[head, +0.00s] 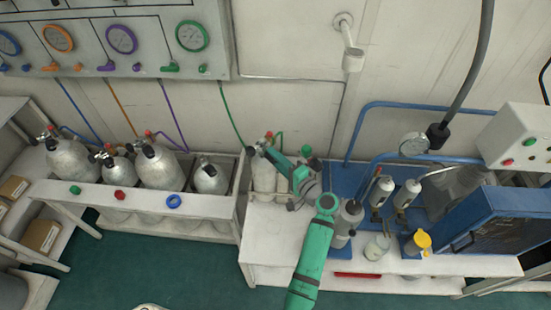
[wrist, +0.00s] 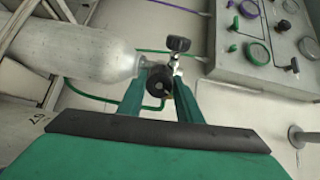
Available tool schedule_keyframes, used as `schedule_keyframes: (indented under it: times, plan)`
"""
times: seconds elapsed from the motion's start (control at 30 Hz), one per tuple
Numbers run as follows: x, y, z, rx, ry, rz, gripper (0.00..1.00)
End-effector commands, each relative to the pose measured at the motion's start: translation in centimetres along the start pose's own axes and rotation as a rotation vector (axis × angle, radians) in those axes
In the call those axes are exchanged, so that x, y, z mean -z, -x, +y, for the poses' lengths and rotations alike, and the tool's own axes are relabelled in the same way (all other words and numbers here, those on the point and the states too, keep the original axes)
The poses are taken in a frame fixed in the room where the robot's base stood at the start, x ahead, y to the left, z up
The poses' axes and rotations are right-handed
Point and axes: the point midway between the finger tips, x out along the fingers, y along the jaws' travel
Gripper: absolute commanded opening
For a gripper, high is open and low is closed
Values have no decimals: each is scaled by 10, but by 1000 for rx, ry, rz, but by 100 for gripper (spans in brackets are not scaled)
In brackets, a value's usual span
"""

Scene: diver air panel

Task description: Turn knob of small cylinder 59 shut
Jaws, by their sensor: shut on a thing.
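A small silver cylinder (head: 264,178) stands at the left end of the white bench, partly hidden behind my arm. In the wrist view the same cylinder (wrist: 90,48) lies across the upper left, with its valve at its right end. A round black knob (wrist: 160,77) on this valve sits between my two green fingers. My gripper (wrist: 159,84) is shut on this knob. In the head view my gripper (head: 270,150) reaches the cylinder's top, and the knob there is hard to make out. A number on a pale surface in the wrist view is too unclear to read surely.
Several larger cylinders (head: 159,166) stand in a white rack at left. A gauge panel (head: 120,40) hangs above. A green hose (head: 232,118) runs down to the valve. Bottles and a blue box (head: 497,222) crowd the bench at right. Green floor is clear in front.

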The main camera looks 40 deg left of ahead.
Motion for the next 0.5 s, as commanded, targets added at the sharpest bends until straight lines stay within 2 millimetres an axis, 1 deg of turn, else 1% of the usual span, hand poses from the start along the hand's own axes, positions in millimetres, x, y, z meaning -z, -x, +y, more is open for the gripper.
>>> schedule_keyframes:
  times: [0.5]
  plan:
    - [1,0,2,3,-488,-16,9]
